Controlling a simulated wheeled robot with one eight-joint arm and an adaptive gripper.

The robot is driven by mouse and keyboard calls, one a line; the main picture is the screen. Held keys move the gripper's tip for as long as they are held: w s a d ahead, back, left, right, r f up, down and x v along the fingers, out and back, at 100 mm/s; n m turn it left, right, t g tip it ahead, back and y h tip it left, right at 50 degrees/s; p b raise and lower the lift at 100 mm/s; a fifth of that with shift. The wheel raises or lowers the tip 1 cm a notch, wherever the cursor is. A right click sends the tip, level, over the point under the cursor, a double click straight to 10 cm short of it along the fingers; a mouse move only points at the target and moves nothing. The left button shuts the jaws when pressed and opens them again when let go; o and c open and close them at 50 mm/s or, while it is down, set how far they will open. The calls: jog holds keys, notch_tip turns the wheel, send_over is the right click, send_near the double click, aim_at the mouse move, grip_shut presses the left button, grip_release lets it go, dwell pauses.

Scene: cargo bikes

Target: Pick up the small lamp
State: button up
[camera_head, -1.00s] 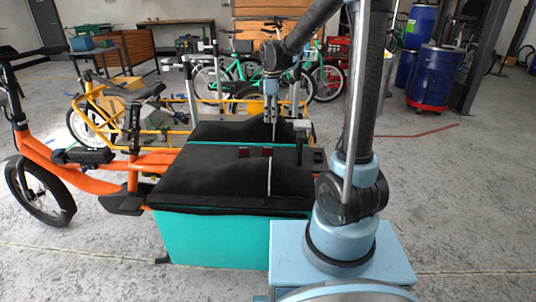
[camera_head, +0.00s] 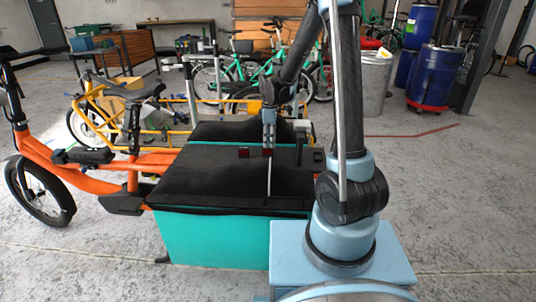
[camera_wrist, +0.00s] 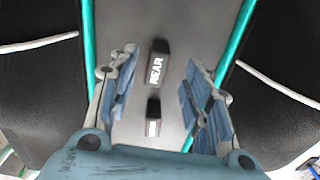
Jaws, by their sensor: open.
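Two small dark red, lamp-like blocks sit on the black top of the teal cargo box in the head view: a left one (camera_head: 243,152) and a right one (camera_head: 267,153). In the wrist view, a black block marked "REAR" (camera_wrist: 157,66) and a smaller black block with a white patch (camera_wrist: 153,118) lie on a grey strip. The smaller one looks like the small lamp, but I cannot tell surely. My gripper (camera_head: 268,149) points down over the right block. In the wrist view my gripper (camera_wrist: 161,60) is open and empty, its fingers either side of the blocks.
The teal cargo box (camera_head: 215,240) belongs to an orange bike (camera_head: 75,175) at left. A dark block (camera_head: 318,155) lies farther right on the lid. Other bikes stand behind. A grey bin (camera_head: 375,85) and blue drums (camera_head: 433,75) stand at back right. The right floor is clear.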

aim_at(268, 152)
jog(key=shift+w+a+f, duration=0.1)
jog(key=shift+a+f, duration=0.15)
jog(key=shift+f, duration=0.8)
jog(key=shift+w+a+f, duration=0.1)
jog(key=shift+a+f, duration=0.15)
jog(key=shift+f, duration=1.45)
grip_shut()
